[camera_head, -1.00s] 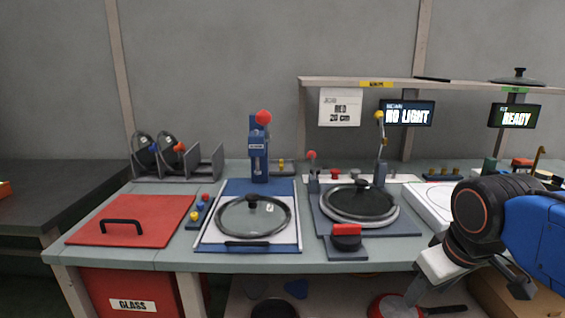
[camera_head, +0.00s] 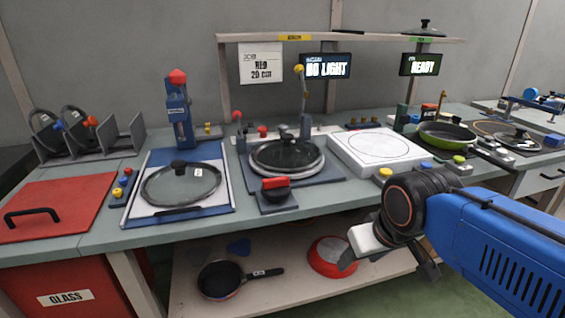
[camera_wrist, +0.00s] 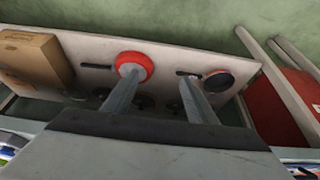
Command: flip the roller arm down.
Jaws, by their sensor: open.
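A thin upright arm with a yellow knob (camera_head: 303,92), which looks like the roller arm, stands raised behind the middle station (camera_head: 330,178). A glass lid (camera_head: 285,153) lies on that station's round seat. A black block with a red top (camera_head: 275,187) sits at its front. My gripper (camera_head: 388,266) is open and empty, in front of the bench edge and lower than its top, to the right of the station and well apart from the arm. In the wrist view, my two fingers (camera_wrist: 157,82) are spread and point down at the lower shelf; the roller arm is not visible there.
A blue press with a red knob (camera_head: 178,110) and a short red-knobbed lever (camera_head: 238,117) stand left of the arm. A white plate unit (camera_head: 375,147) and a green pan (camera_head: 446,136) are to the right. An overhead shelf (camera_head: 350,42) runs behind. Pans lie on the lower shelf (camera_head: 185,275).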

